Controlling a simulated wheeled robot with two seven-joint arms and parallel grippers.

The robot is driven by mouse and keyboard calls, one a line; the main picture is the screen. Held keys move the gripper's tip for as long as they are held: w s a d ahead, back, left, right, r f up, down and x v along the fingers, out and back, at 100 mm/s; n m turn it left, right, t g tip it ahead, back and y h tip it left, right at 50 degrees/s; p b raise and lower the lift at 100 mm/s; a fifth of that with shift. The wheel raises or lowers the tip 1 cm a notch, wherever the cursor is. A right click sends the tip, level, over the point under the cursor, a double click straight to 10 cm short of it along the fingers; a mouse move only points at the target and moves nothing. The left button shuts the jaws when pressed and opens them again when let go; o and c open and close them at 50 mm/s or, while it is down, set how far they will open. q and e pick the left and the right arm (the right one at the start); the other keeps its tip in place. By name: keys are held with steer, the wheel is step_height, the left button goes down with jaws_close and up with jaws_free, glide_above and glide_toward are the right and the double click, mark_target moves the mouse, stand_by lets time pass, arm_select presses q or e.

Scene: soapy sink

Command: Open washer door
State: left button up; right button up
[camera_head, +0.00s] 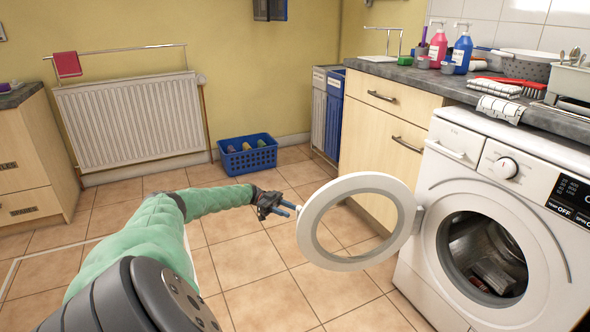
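The white washer (510,215) stands at the right under the counter. Its round door (312,222) is swung wide open to the left on its hinge, and the dark drum opening (484,258) shows. My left gripper (290,209) is at the door's far left rim, its blue-tipped fingers pointing right and touching or almost touching the rim. Whether the fingers are closed on the rim cannot be told at this size. My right gripper is out of view.
A blue basket (248,155) with bottles sits on the floor by the back wall. A radiator (132,122) is at the left. Wooden cabinets (385,130) stand left of the washer. The counter (425,82) holds bottles, cloths and dishes. The tiled floor in front is clear.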

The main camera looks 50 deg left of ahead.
arm_select(q)
steer(key=shift+v, duration=1.2)
steer(key=shift+s, duration=0.1)
